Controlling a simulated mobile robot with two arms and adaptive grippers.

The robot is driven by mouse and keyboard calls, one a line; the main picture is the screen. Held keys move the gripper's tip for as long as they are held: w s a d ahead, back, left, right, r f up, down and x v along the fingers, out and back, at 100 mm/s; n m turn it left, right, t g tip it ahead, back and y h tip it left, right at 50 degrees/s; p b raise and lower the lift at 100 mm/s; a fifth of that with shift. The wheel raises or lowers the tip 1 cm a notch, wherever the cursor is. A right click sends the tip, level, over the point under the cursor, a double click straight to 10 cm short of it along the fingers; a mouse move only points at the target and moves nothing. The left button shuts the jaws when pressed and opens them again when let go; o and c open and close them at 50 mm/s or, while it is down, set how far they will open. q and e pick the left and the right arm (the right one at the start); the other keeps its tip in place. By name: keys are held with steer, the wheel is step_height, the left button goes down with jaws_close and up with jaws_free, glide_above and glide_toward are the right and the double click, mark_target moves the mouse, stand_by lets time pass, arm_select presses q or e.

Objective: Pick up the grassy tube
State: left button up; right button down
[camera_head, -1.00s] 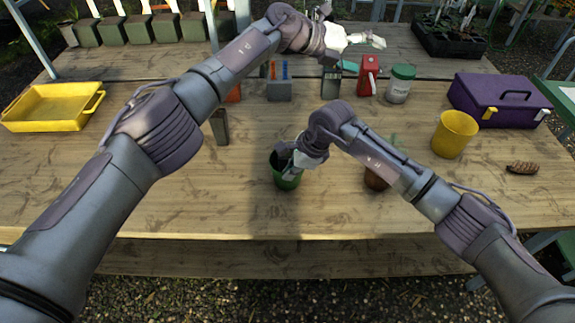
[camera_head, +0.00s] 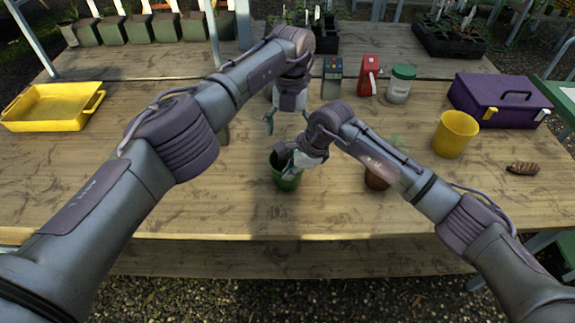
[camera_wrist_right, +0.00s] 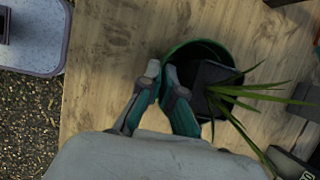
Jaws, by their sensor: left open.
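The grassy tube (camera_wrist_right: 214,76) is a dark square tube with long thin green leaves. In the right wrist view it sits within the rim of a green pot (camera_wrist_right: 190,45), its leaves hanging over the rim. In the head view the green pot (camera_head: 288,182) stands near the table's front, and my right gripper hides the tube. My right gripper (camera_wrist_right: 160,72) has its fingers close together across the pot's near rim, one outside and one inside. My left gripper (camera_head: 286,122) is open and empty, pointing down just behind the pot, apart from it.
A brown pot (camera_head: 377,181) stands right of the green pot, partly behind my right arm. A yellow pot (camera_head: 455,134), a purple toolbox (camera_head: 499,97) and a brown cone-like thing (camera_head: 522,168) are farther right. A yellow tray (camera_head: 48,106) lies left. The front left table is clear.

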arm_select(q)
steer(key=f, duration=0.3)
steer(key=s+f, duration=0.1)
steer(key=f, duration=0.1)
steer(key=shift+a+f, duration=0.2)
steer(key=shift+f, duration=0.15)
jaws_close()
